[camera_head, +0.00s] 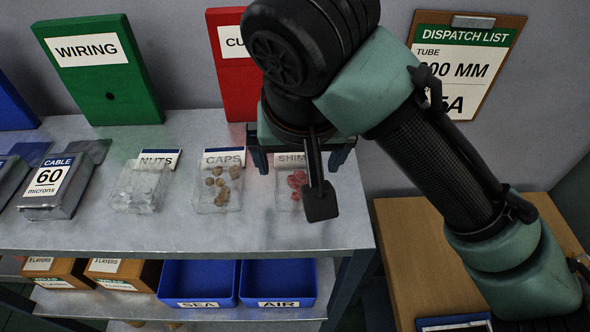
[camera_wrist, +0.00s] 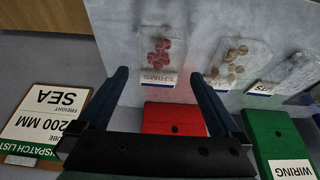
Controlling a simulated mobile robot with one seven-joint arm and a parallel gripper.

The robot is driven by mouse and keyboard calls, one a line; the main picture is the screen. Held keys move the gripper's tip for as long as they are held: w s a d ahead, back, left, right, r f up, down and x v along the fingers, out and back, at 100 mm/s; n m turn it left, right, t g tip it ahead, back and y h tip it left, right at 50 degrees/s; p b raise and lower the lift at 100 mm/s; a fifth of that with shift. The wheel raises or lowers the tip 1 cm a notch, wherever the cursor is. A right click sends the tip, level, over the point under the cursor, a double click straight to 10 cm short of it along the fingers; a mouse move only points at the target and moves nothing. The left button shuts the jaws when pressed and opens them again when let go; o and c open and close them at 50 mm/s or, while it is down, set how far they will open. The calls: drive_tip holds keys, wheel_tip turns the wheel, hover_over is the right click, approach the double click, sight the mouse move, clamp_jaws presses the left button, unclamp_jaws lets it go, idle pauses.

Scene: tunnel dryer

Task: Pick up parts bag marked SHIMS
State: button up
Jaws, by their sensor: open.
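The SHIMS parts bag (camera_head: 297,186) is a clear bag with red pieces and a white header label, lying on the grey shelf top near its right end. Part of its label is hidden behind my arm in the head view. In the wrist view the bag (camera_wrist: 161,47) lies beyond the fingertips, its label (camera_wrist: 158,78) showing between them. My gripper (camera_head: 299,162) is open and empty, its fingers spread to either side of the label. In the wrist view my gripper (camera_wrist: 159,74) has nothing between its fingers. I cannot tell its exact height above the shelf.
The CAPS bag (camera_head: 221,190) and NUTS bag (camera_head: 142,190) lie to the left, then the CABLE box (camera_head: 60,190). A red board (camera_head: 228,85) and a green WIRING board (camera_head: 98,70) stand behind. Blue SEA (camera_head: 198,280) and AIR (camera_head: 278,280) bins sit below.

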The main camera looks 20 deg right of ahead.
sight(298, 172)
drive_tip(key=shift+p+x, duration=0.4)
drive_tip(key=shift+x, duration=1.7)
drive_tip(key=c, duration=1.3)
drive_tip(key=shift+r, duration=0.1)
